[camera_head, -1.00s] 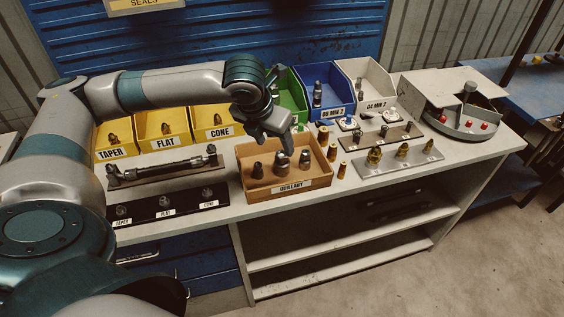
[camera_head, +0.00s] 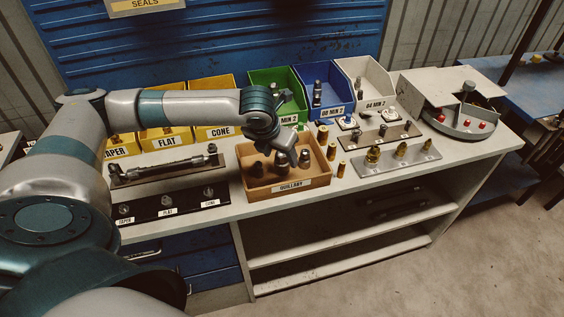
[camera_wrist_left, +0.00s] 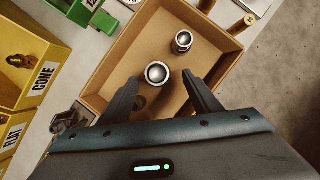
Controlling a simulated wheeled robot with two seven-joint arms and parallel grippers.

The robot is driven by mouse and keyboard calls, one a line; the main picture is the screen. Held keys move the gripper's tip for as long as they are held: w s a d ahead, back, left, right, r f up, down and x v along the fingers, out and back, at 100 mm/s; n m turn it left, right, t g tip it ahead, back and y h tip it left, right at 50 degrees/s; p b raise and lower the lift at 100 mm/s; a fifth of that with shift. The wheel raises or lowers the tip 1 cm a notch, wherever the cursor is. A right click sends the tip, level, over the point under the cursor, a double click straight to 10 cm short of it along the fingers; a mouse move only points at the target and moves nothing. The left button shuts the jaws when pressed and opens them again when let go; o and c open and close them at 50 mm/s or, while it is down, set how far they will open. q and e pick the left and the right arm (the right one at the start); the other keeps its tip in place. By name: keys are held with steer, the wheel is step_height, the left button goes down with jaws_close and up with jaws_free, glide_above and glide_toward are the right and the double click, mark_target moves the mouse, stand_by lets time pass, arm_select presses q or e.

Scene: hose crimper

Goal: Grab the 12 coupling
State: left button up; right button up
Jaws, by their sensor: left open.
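The open brown box (camera_head: 290,198) on the bench holds three dark metal couplings: left (camera_head: 257,169), middle (camera_head: 281,161) and right (camera_head: 304,158). No size mark can be read on them, so I cannot tell which is the 12. My left gripper (camera_head: 284,150) is open over the box, close to the middle coupling. In the left wrist view, a round-topped coupling (camera_wrist_left: 157,73) lies between the spread fingers (camera_wrist_left: 162,80). Another coupling (camera_wrist_left: 182,42) stands farther off, and a dark third one is partly hidden by a finger. My right gripper is not in view.
Green (camera_head: 290,112), blue (camera_head: 325,97) and white (camera_head: 366,83) bins stand behind the box. Yellow bins (camera_head: 168,138) stand behind left. Brass fittings (camera_head: 341,169) and a grey fitting plate (camera_head: 398,163) are to the right. A black rack (camera_head: 165,208) lies left.

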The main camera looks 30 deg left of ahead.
mark_target(280, 155)
arm_select(q)
steer(key=p+x, duration=0.1)
steer(key=x, duration=0.2)
steer(key=shift+a+f+p, duration=0.1)
steer(key=shift+f+p, duration=0.2)
steer(key=shift+f, duration=0.1)
steer(key=shift+w+f, duration=0.2)
steer(key=shift+f, duration=0.2)
steer(key=c, duration=1.3)
steer(key=shift+r, duration=0.1)
steer(key=shift+c, duration=0.2)
steer(key=shift+r+b, duration=0.4)
steer(key=shift+r, duration=0.3)
step_height(280, 155, up, 3)
steer(key=shift+f+b, duration=0.2)
steer(key=shift+b, duration=0.3)
steer(key=d+r+b, duration=0.2)
steer(key=d+r, duration=0.5)
steer(key=d, duration=0.4)
steer(key=shift+w+d+b, duration=0.3)
steer(key=shift+w+b, duration=0.1)
